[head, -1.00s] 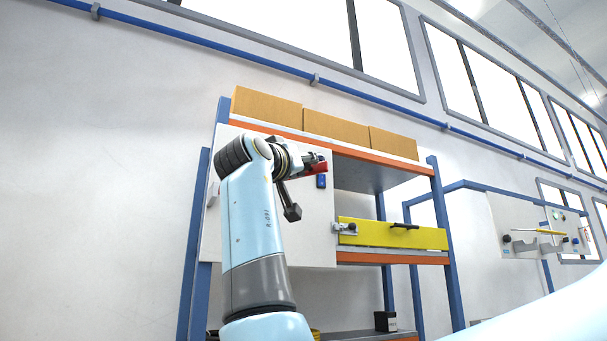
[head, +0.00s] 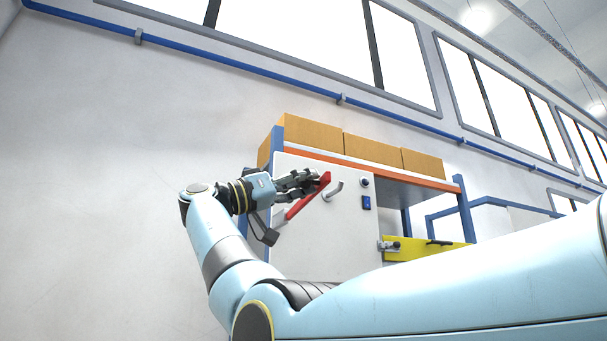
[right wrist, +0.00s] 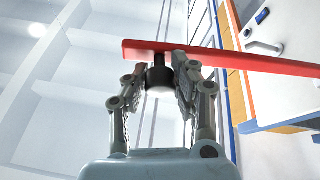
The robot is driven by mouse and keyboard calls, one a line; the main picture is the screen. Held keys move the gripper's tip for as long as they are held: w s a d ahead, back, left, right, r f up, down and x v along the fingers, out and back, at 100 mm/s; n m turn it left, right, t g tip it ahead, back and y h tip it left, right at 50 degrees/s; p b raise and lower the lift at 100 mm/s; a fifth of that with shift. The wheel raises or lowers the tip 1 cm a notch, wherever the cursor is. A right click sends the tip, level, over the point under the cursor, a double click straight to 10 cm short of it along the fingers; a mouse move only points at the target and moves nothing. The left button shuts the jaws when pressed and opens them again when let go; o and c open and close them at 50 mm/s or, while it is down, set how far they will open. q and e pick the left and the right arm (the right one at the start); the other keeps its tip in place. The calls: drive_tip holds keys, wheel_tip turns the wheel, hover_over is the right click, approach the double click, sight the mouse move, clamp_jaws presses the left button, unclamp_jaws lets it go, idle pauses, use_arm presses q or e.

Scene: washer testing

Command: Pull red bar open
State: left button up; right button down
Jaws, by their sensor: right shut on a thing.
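The red bar (head: 308,197) stands out slantwise in front of the white panel (head: 320,245) in the head view. It crosses the upper part of the right wrist view (right wrist: 225,61). My right gripper (head: 304,181) is at the bar's upper end. In the right wrist view its two fingers (right wrist: 160,72) are closed around a black knob (right wrist: 159,80) at the bar. My left gripper is not in view.
A curved grey handle (head: 334,191) and a blue switch (head: 366,202) are on the panel. A yellow drawer front (head: 425,249) is to the right. Cardboard boxes (head: 370,150) stand on top. My own pale blue arm link fills the lower right.

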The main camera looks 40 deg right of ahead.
drive_tip(key=shift+w+a+g, duration=0.15)
drive_tip(key=shift+a+g, duration=0.2)
drive_tip(key=shift+g, duration=0.05)
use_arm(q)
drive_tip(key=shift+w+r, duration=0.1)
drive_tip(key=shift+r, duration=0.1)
use_arm(e)
drive_tip(key=c, duration=1)
unclamp_jaws()
drive_tip(key=shift+d, duration=0.1)
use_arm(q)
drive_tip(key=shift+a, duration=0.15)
use_arm(e)
drive_tip(key=v, duration=0.7)
drive_tip(key=shift+a, duration=0.3)
